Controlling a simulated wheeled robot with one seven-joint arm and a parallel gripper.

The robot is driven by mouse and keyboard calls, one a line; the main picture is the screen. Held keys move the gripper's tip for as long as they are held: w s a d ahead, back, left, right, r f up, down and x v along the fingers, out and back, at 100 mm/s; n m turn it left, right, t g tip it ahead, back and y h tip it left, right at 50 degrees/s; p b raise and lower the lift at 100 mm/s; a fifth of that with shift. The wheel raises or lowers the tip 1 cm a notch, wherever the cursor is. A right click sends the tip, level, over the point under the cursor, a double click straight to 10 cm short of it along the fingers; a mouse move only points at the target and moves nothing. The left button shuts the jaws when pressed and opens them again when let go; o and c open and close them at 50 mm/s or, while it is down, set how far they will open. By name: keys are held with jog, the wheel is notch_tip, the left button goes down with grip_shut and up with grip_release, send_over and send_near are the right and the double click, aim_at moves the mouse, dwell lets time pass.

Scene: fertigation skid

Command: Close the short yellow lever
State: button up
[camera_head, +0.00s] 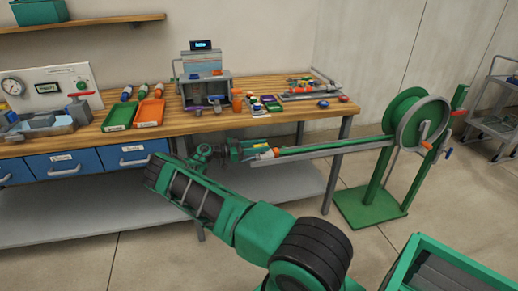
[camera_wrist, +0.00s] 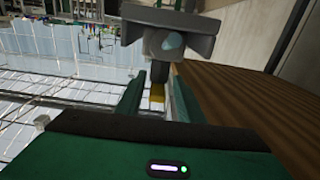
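In the wrist view, my gripper (camera_wrist: 156,92) has its two green fingers apart. A small yellow piece (camera_wrist: 157,91), which looks like the short yellow lever, shows in the gap between them. Some room seems to show beside it, and I cannot tell whether a finger touches it. A dark stem (camera_wrist: 160,71) stands just above the yellow piece, under a grey bracket (camera_wrist: 185,20) with a round grey part. In the head view, my gripper (camera_head: 238,150) is at the bench's front edge, near the boom's end. I cannot make out the yellow lever there.
The wooden bench (camera_head: 190,125) carries a green tray (camera_head: 120,116), an orange tray (camera_head: 150,112) and several small parts. A hose reel (camera_head: 408,118) on a green stand holds a long boom (camera_head: 335,147) reaching to my gripper. Open floor lies in front.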

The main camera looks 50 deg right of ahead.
jog(key=shift+s+d, duration=0.2)
jog(key=shift+d, duration=0.1)
jog(key=shift+c, duration=0.6)
